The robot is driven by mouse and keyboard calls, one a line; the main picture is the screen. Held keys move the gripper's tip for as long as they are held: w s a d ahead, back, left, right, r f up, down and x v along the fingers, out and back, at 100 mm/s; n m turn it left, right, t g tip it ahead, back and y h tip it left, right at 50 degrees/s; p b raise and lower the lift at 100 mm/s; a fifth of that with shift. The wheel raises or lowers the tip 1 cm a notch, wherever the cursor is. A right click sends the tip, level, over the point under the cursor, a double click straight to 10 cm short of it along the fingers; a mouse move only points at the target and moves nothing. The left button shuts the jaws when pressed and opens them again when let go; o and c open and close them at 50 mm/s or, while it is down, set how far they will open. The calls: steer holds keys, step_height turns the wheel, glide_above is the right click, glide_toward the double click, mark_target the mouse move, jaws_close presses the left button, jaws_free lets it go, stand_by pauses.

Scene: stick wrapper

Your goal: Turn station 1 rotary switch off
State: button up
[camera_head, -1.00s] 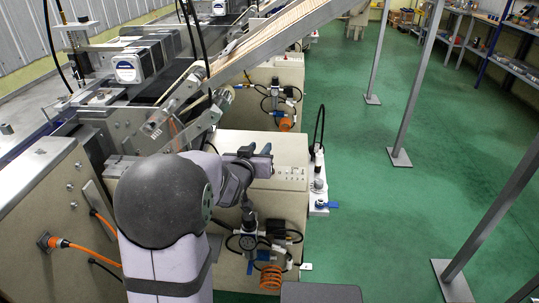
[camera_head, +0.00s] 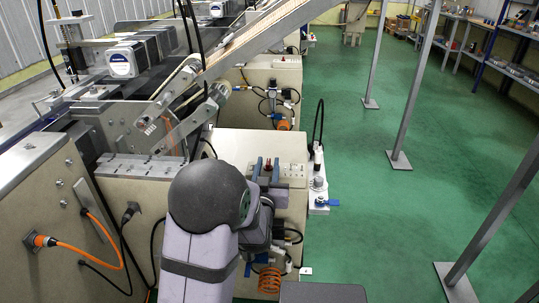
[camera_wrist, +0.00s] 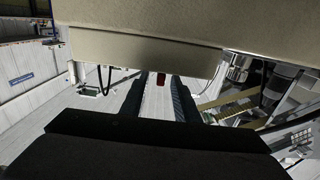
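A small red knob, which looks like the rotary switch (camera_head: 267,165), sits at the left part of the panel on top of the near beige station cabinet. In the wrist view the red knob (camera_wrist: 160,79) shows in the gap between my fingertips, below the edge of a beige surface. My gripper (camera_head: 267,171) is open, with one dark finger on each side of the knob. The same gripper (camera_wrist: 158,92) shows parted fingers in the wrist view. I cannot tell whether the fingers touch the knob. Its pointer and markings are too small to read.
The panel (camera_head: 292,172) carries small sockets or buttons right of my gripper. A white post fixture with a blue handle (camera_head: 320,203) stands at the cabinet's right. An air regulator and orange coil (camera_head: 269,279) hang below. The green floor (camera_head: 360,200) is open to the right.

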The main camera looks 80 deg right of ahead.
steer(key=shift+d, duration=2.9)
jaws_close()
